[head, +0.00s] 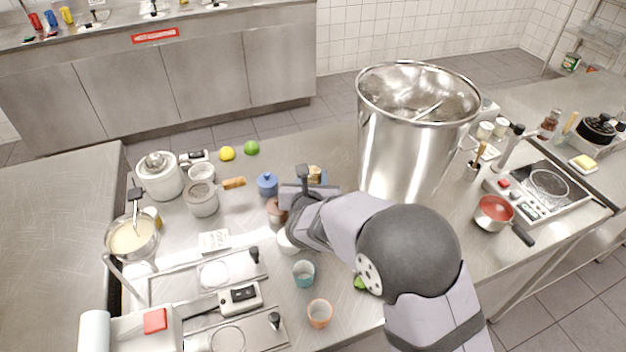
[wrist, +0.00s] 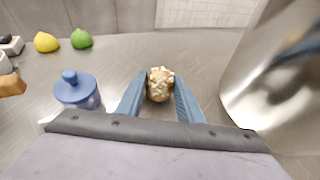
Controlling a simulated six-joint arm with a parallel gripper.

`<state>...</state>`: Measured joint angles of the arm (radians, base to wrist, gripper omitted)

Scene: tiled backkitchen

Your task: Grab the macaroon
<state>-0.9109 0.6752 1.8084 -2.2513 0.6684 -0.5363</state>
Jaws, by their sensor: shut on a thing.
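The macaroon (wrist: 160,84) is a small tan, lumpy piece with pale bits on it. In the wrist view it sits between the two blue fingers of my gripper (wrist: 160,95), which is shut on it. In the head view the macaroon (head: 315,173) shows as a small tan spot just past the end of my arm. My gripper (head: 312,180) is there mostly hidden behind my own wrist. I cannot tell whether the macaroon touches the counter.
A blue lidded pot (wrist: 77,88) stands close left of my gripper. A large steel pot (head: 400,150) stands close right. A lemon (head: 227,153) and a lime (head: 251,148) lie farther back. Cups, including a teal one (head: 303,273), stand nearer. The counter behind the macaroon is clear.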

